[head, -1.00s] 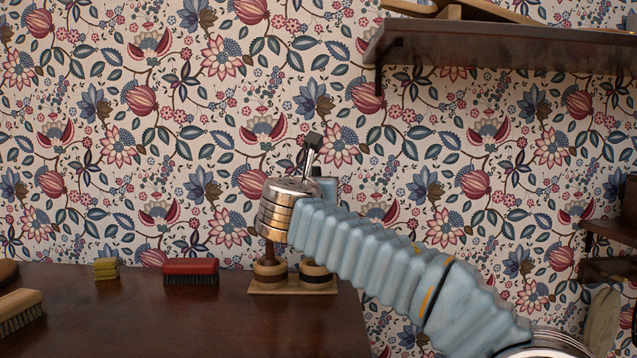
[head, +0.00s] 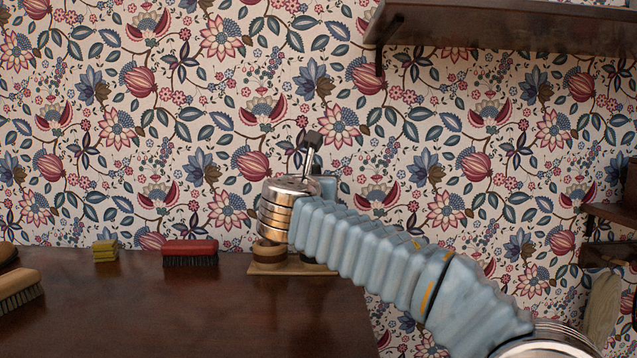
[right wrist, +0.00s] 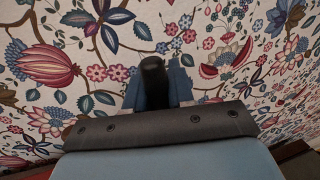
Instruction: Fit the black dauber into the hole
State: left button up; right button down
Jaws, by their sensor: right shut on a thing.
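The black dauber (right wrist: 153,80) shows in the right wrist view as a dark, rounded upright piece between the blue-grey fingers of my right gripper (right wrist: 155,92), which is shut on it. Its lower end is hidden behind the dark edge of my wrist. A small wooden stand (head: 262,270) sits on the table beyond and below the wrist. One round banded wooden piece (head: 268,252) on it shows in part; any hole there is hidden. My left gripper is not in view.
A red brush (head: 190,249) and a yellow block (head: 105,250) stand on the dark table (head: 190,310), left of the stand. A wooden brush (head: 18,290) lies at far left. The table's middle is clear. A dark shelf (head: 500,35) overhangs at upper right.

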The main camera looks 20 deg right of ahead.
jog(key=shift+r+p, duration=0.1)
jog(key=shift+p, duration=0.45)
dwell(0.9)
jog(key=shift+f+b, duration=1.75)
jog(key=shift+f, duration=0.6)
jog(key=c, duration=0.9)
grip_release()
jog(key=b+v, duration=0.1)
jog(key=v, duration=1.3)
jog(key=shift+r, duration=0.1)
jog(key=shift+d, duration=0.1)
